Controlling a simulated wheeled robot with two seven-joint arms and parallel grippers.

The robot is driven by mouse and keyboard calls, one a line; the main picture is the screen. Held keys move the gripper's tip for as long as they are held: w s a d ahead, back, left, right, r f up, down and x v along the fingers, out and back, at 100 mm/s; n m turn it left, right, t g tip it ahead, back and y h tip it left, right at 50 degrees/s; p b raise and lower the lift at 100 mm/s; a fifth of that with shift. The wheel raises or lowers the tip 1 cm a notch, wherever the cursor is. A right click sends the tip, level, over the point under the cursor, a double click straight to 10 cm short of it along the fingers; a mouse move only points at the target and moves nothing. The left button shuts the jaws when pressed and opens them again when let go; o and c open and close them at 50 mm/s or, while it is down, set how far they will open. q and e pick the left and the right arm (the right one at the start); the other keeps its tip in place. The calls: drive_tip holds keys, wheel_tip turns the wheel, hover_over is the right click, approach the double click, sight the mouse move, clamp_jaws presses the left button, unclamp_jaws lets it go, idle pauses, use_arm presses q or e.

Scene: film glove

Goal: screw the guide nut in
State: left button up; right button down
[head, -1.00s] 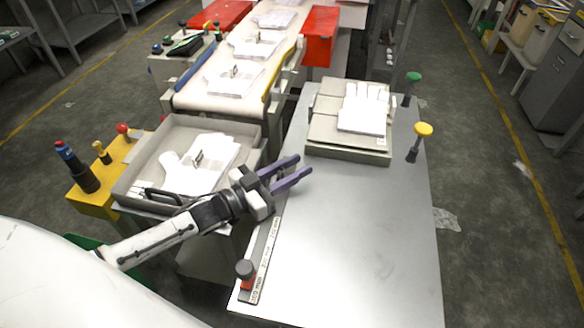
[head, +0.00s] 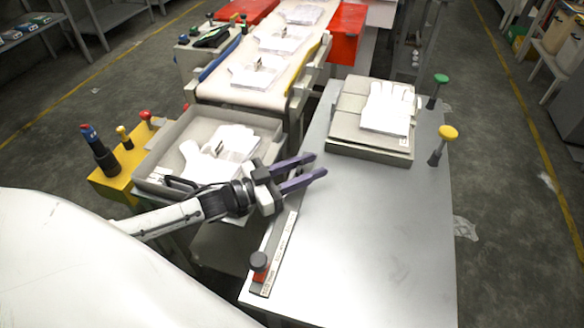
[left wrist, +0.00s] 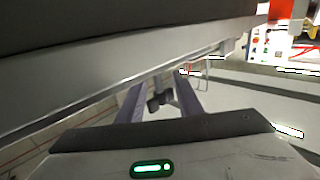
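A flat guide strip with a printed scale (head: 281,238) lies along the left edge of the steel table. At its near end sits a dark round knob (head: 259,261) on a red piece; I take this knob for the guide nut. I cannot tell how far it is screwed in. My left gripper (head: 320,164) is open, its two purple fingers apart over the table's left edge, beyond the knob and pointing right. In the left wrist view its fingers (left wrist: 160,98) stand apart, with a small dark thing seen between them that I cannot identify. My right gripper is not in view.
A grey tray with gloves (head: 168,146) stands left of the table, under my left arm. A grey block with a white glove (head: 372,146) sits at the table's back. Green (head: 440,79) and yellow (head: 448,133) knobs stand at the right edge. The table's middle is clear.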

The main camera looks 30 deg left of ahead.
use_arm(q)
drive_tip(key=v, duration=0.8)
drive_tip(key=shift+s+a, duration=0.25)
drive_tip(key=shift+s, duration=0.05)
